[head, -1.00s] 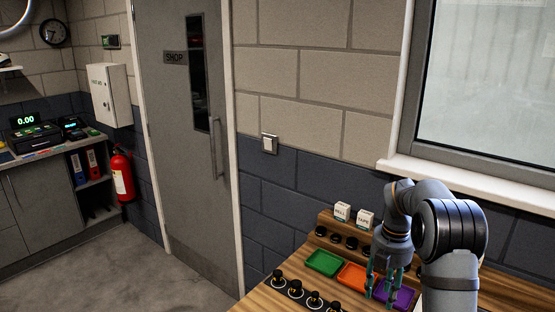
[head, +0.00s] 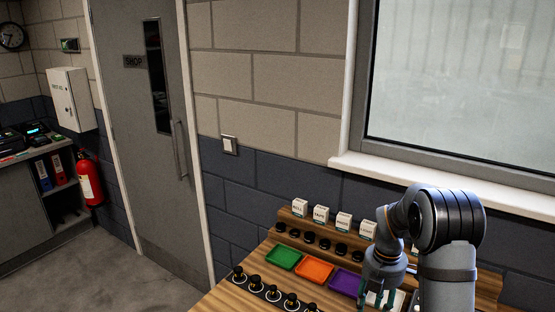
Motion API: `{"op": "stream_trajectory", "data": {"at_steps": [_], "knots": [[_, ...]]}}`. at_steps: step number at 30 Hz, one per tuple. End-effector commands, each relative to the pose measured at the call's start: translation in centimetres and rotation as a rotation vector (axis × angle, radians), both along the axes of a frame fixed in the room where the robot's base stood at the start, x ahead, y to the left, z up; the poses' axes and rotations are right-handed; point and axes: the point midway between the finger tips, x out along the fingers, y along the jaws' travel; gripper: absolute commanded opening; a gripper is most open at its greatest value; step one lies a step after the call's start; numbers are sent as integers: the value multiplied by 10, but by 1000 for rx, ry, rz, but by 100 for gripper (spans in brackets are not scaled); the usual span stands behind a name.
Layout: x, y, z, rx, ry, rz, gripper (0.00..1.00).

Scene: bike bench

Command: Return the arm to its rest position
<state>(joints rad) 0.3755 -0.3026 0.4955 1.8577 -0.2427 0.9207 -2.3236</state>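My arm stands at the right of the head view, bent over the wooden bench. My gripper (head: 376,297) points down at the bench, beside the purple tray and in front of a white tray (head: 399,298). Its two greenish fingers look spread apart, with nothing visible held between them. The fingertips are low in the picture and small.
On the wooden bench (head: 232,300) are a green tray (head: 284,257), an orange tray (head: 314,270) and a purple tray (head: 346,282). Several black knobs stand in front. Small labelled boxes (head: 321,214) line the back shelf below the window.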

Motion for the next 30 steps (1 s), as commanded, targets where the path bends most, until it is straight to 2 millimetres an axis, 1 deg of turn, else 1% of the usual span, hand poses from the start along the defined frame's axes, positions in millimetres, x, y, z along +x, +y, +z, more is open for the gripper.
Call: {"op": "stream_trajectory", "data": {"at_steps": [1,6,12,15,21,30], "knots": [[5,11,-6,0,2,7,41],[21,37,-24,-1,2,5,41],[37,63,-43,0,1,2,41],[43,72,-49,0,0,2,41],[49,80,-56,0,-1,0,41],[49,81,-57,0,-2,0,41]]}}
